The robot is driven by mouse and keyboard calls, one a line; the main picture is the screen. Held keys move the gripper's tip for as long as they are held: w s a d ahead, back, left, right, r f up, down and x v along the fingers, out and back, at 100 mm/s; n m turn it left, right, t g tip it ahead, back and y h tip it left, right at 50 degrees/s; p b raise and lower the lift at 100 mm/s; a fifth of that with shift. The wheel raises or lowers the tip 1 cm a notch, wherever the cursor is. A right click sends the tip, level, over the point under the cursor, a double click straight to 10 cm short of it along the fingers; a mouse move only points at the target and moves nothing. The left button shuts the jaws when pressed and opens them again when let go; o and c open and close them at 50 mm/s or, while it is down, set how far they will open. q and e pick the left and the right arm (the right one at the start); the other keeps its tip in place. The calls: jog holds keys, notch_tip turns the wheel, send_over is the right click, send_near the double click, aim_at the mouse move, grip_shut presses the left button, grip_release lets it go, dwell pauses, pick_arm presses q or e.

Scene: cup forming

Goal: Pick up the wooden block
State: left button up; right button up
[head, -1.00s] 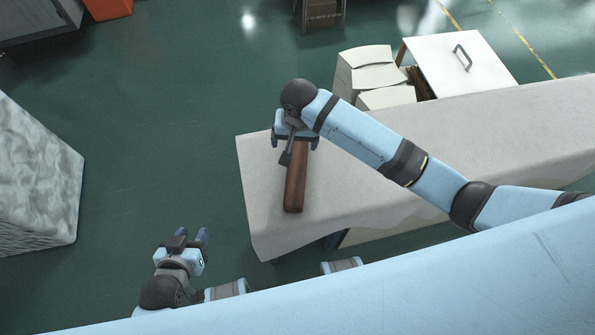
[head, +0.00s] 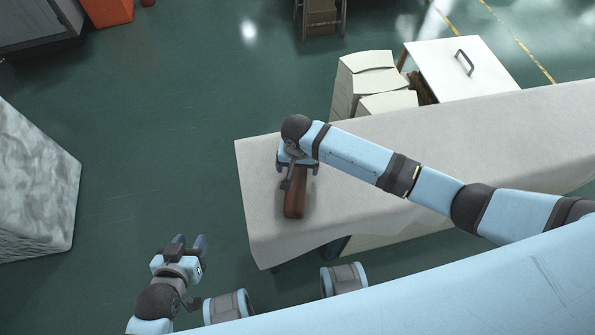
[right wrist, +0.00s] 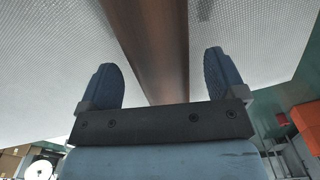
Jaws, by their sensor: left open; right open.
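The wooden block (head: 294,205) is a long brown piece lying on the cloth-covered table near its left end. My right gripper (head: 298,174) is above the block's far part and hides it in the head view. In the right wrist view the block (right wrist: 150,40) runs between the two blue fingers of the right gripper (right wrist: 165,80), with a gap on each side. The right gripper is open, and whether the fingers reach down beside the block is unclear. My left gripper (head: 190,245) is open and empty, over the floor left of the table.
The table (head: 450,140) has a pale cloth and is clear to the right. White stacked boxes (head: 365,80) and a white cabinet with a handle (head: 462,75) stand behind it. A pale, wrinkled block-like object (head: 35,185) stands at the left. Green floor lies between.

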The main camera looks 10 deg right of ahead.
notch_tip(320, 180, down, 2)
jog(key=shift+f, duration=0.1)
jog(key=c, duration=1.4)
jog(key=shift+o, duration=0.2)
